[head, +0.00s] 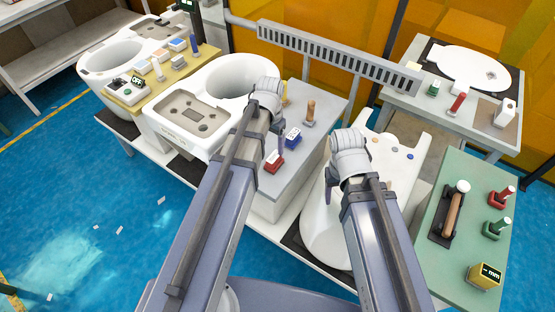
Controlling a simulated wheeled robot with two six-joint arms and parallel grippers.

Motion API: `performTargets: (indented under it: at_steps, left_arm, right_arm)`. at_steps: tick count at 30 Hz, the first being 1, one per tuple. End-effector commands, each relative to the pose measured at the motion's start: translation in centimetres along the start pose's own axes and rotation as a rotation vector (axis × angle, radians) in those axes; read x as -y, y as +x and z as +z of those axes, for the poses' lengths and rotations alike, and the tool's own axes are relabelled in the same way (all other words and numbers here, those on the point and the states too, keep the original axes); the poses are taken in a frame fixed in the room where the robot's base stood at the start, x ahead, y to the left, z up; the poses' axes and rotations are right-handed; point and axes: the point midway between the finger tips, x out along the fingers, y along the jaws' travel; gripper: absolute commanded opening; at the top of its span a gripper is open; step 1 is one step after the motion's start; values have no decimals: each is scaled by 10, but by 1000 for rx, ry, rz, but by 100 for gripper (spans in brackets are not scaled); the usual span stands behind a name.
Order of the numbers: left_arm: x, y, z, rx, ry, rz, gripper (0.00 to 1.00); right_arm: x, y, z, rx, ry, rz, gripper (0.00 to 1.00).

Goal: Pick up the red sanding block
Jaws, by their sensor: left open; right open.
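The red sanding block (273,162) lies on the grey stand between the toilets, near its front edge. A blue block (293,136) lies just behind it to the right. My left gripper (278,124) hangs over the stand, above and behind the red block and apart from it; its fingers are mostly hidden by my own wrist. My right gripper (332,182) is over the white toilet part to the right, with one finger showing and the rest hidden by the wrist. Neither gripper visibly holds anything.
A wooden-handled tool (310,113) stands at the back of the grey stand. White toilets (205,110) flank it on the conveyor. A grey slotted rail (335,55) runs behind.

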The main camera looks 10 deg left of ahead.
Motion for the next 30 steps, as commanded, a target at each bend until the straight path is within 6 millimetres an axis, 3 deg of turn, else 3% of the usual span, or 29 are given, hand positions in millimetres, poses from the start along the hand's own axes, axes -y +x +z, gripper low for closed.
performTargets:
  at_steps: [7, 17, 30]
  left_arm:
    - [0, 24, -1, -1, 3, -2, 72]
    - [-1, 30, -2, -1, 4, -2, 72]
    - [-4, 77, -6, -1, 3, -2, 72]
  right_arm:
    - [2, 24, -2, 0, 0, 0, 61]
    - [3, 30, -2, 0, 0, 0, 61]
    - [7, 76, -5, 0, 0, 0, 61]
